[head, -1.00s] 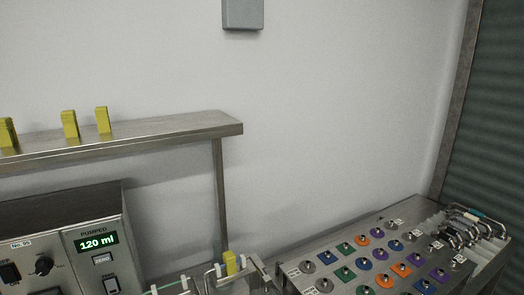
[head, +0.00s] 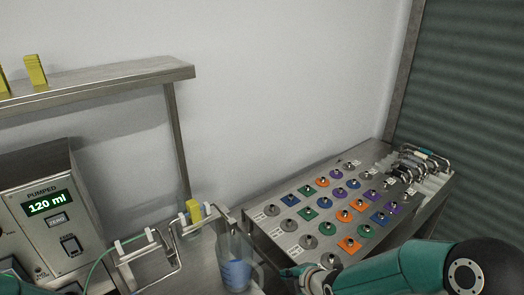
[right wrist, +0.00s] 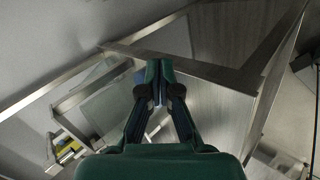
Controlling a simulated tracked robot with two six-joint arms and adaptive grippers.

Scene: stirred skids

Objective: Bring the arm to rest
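My right arm, teal and black, enters the head view from the lower right. Its gripper (head: 290,271) is low in front of the panel's near left corner, just right of a beaker of blue liquid (head: 237,272). In the right wrist view the fingers (right wrist: 153,68) are together, with nothing clear between them. A small teal part, probably of my left arm, shows at the bottom left corner of the head view. The left gripper is out of view.
A pump unit reading 120 ml (head: 47,203) stands left, near tubing and a yellow block (head: 194,210). A steel shelf (head: 130,85) holds yellow blocks.

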